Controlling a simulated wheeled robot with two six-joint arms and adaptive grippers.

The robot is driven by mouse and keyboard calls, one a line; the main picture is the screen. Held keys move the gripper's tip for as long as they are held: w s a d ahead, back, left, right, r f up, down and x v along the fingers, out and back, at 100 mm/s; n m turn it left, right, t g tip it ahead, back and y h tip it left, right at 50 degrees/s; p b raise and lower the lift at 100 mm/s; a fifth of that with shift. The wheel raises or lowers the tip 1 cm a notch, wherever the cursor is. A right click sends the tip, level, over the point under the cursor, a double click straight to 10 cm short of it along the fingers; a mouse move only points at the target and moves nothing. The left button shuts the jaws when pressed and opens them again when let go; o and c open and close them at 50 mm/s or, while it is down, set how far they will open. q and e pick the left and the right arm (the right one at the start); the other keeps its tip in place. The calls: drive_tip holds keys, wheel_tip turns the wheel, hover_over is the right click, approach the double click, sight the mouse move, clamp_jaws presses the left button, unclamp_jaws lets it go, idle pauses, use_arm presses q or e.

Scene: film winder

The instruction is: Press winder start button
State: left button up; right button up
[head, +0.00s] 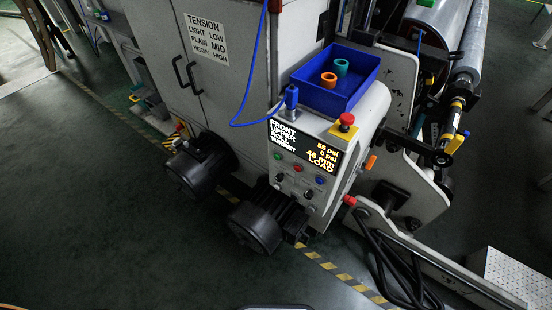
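The winder's control box (338,186) stands in the middle of the head view, its front tilted toward me. Its dark display (305,146) reads FRONT UPPER ROLL TURRET with values and LOAD. Below it are a green button (277,155), a red button (298,168) and a blue button (320,180), with small dark knobs under them. A red mushroom button (346,120) sits on a yellow base on top of the box. No label naming the start button is legible. Neither of my grippers is in view.
A blue tray (350,97) on the box holds an orange ring (328,80) and a teal ring (341,67). A blue cable (249,85) hangs beside it. Two black motors (262,226) protrude below left. The floor (120,220) at left is open.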

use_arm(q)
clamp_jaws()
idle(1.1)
